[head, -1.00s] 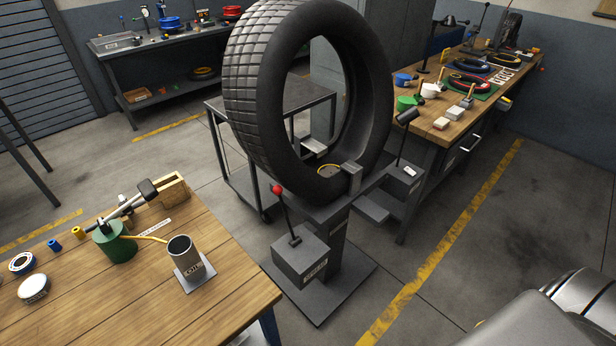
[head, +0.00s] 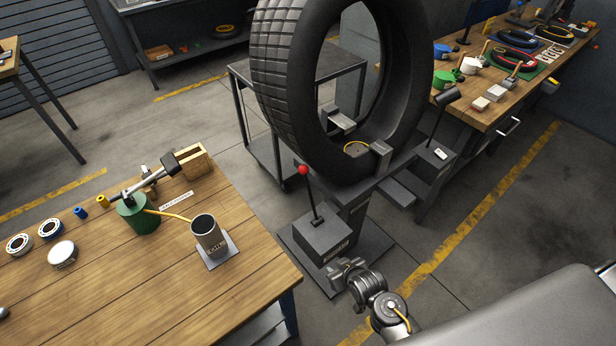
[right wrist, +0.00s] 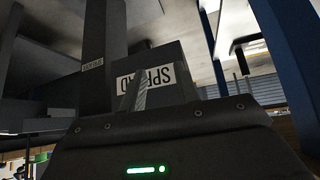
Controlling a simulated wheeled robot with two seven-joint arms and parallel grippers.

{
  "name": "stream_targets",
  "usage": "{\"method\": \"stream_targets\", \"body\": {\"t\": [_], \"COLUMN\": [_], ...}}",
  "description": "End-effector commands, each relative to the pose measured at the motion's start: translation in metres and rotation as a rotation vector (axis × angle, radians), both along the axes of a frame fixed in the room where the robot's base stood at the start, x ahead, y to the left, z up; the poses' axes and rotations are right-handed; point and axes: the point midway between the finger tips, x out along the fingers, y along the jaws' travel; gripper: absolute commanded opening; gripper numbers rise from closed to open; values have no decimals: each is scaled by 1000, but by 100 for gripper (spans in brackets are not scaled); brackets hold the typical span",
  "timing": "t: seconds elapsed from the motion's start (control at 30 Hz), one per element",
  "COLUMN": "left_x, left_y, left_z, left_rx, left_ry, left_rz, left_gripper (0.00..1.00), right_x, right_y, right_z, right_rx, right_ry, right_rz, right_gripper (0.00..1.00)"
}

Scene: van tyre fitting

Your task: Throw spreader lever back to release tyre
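The tyre (head: 270,90) stands upright on the grey spreader stand (head: 355,215). In front of it is a dark grey box with a label (head: 322,240). A thin lever with a red ball knob (head: 303,170) rises from this box and leans slightly left in the picture. My right gripper (head: 338,270) is low, just in front of the box, below the knob and apart from it. The right wrist view shows the box's label (right wrist: 146,80) close ahead of the gripper's fingers (right wrist: 138,92). The finger gap is unclear. My left gripper is out of view.
A wooden table (head: 130,290) at left holds a grey cup (head: 207,236), a green can (head: 138,214) and a metal tool. A second black-handled lever (head: 447,97) stands right of the tyre. A workbench (head: 500,122) lies behind it. Floor at right is clear.

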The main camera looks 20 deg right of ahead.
Motion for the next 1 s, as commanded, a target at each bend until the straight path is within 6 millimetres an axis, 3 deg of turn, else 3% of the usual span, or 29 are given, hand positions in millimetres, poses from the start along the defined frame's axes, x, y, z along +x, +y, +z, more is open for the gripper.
{"method": "stream_targets", "body": {"t": [0.03,0.2,0.3,0.4,0.53,0.73,1.0], "left_x": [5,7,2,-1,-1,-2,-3], "left_y": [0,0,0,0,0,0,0], "left_z": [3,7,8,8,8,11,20], "left_rx": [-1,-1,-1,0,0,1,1], "left_ry": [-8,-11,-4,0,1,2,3], "left_rz": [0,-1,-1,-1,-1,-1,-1], "left_gripper": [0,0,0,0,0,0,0], "right_x": [15,71,91,100,104,113,157], "right_y": [2,12,16,17,18,20,27], "right_z": [40,157,206,234,245,242,224], "right_rx": [8,39,52,59,63,62,62], "right_ry": [-57,-293,-410,-476,-505,-504,-503], "right_rz": [0,5,9,9,10,10,11], "right_gripper": [32,32,32,32,32,32,32]}}
